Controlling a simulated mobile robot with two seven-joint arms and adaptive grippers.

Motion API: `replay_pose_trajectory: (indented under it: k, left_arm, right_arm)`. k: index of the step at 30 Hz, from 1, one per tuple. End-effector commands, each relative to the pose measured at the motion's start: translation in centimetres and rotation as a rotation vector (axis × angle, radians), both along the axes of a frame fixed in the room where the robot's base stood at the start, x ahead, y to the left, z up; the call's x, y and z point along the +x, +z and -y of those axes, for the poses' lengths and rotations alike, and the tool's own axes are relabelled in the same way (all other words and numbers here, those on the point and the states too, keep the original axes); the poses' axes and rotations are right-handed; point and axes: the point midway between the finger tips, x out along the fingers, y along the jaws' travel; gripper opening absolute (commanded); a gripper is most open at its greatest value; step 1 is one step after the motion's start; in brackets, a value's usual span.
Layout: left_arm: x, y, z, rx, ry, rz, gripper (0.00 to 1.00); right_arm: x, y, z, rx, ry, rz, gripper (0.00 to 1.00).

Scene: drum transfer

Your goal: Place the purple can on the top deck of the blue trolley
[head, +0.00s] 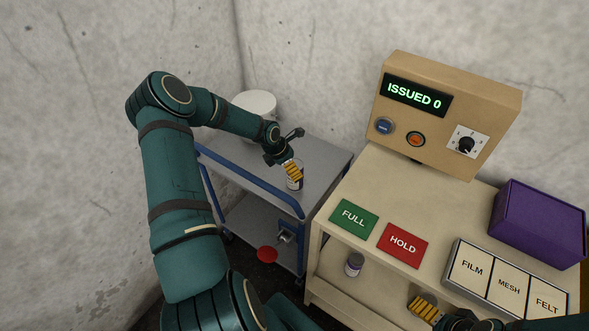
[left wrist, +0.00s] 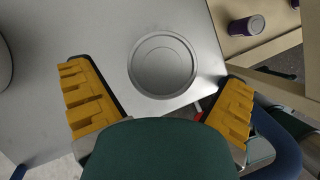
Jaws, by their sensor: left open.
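The blue trolley (head: 320,155) has a grey top deck and blue rails. A can (head: 296,185) with a white and dark side stands upright on that deck. In the left wrist view its round grey lid (left wrist: 163,65) shows ahead of the fingers; its side colour is hidden there. My left gripper (head: 291,170) is open at this can, its yellow fingers (left wrist: 160,105) apart with nothing gripped. Another can, purple with a white band (head: 354,265), stands on the bench's lower shelf; it also shows in the left wrist view (left wrist: 246,25). My right gripper (head: 423,307) is partly visible at the bottom.
A white round container (head: 255,103) stands at the deck's back left. The beige bench (head: 375,180) beside the trolley carries a panel (head: 450,115) reading ISSUED 0, FULL and HOLD plates, a labelled tray and a purple box (head: 540,222). A red disc (head: 268,254) is low by the trolley.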

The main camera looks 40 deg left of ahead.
Motion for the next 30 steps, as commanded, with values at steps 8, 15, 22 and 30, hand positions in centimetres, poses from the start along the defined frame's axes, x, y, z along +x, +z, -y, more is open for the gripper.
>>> replay_pose_trajectory:
  k: [8,15,22,30]
  left_arm:
    - [-2.1,5.4,-1.1,0.002,0.001,0.001,0.99]
    - [-3.1,7.8,-1.5,0.001,0.000,0.000,0.99]
    - [-3.3,8.1,-1.5,0.000,-0.002,0.000,0.99]
    - [-3.3,8.1,-1.5,0.000,-0.001,0.000,0.99]
  right_arm:
    - [0.0,0.2,0.0,0.000,0.000,0.000,1.00]
    - [0.0,0.3,0.0,0.001,0.000,0.000,1.00]
    - [0.0,0.3,0.0,0.001,0.000,0.000,1.00]
    - [0.0,0.3,0.0,0.001,0.000,0.000,1.00]
